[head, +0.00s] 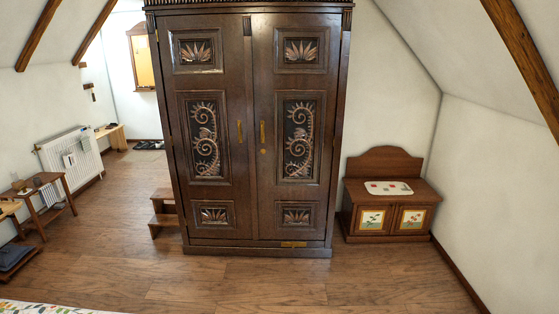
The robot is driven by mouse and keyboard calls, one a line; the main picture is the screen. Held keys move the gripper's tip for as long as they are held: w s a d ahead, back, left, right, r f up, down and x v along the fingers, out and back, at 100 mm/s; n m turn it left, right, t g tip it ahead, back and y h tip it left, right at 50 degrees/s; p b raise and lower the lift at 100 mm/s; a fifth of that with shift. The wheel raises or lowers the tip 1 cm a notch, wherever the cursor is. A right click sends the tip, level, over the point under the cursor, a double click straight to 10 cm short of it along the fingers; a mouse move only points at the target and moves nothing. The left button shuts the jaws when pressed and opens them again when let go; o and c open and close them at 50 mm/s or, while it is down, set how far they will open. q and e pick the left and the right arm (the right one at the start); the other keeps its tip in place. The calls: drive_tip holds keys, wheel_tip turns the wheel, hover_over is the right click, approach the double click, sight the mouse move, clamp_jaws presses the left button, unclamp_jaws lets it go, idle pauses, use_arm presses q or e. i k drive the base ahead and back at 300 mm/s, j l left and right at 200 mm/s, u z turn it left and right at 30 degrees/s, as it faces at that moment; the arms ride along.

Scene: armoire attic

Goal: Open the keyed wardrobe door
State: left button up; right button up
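A tall dark brown wooden wardrobe stands in the middle of the head view, with a left door (208,130) and a right door (293,130), both carved with scroll and leaf panels. Both doors look closed. Each door has a brass handle near the centre seam, the left handle (239,132) and the right handle (263,132). A small round brass spot, which looks like a keyhole or key (263,151), sits just below the right handle. Neither of my grippers shows in this view.
A low wooden chest (390,195) stands right of the wardrobe by the wall. A small wooden step (162,212) stands at its left side. A side table (45,195) and a white radiator (70,160) are at left. The wooden floor (230,280) before the wardrobe is clear.

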sight(291, 61)
drive_tip(key=i, duration=1.7)
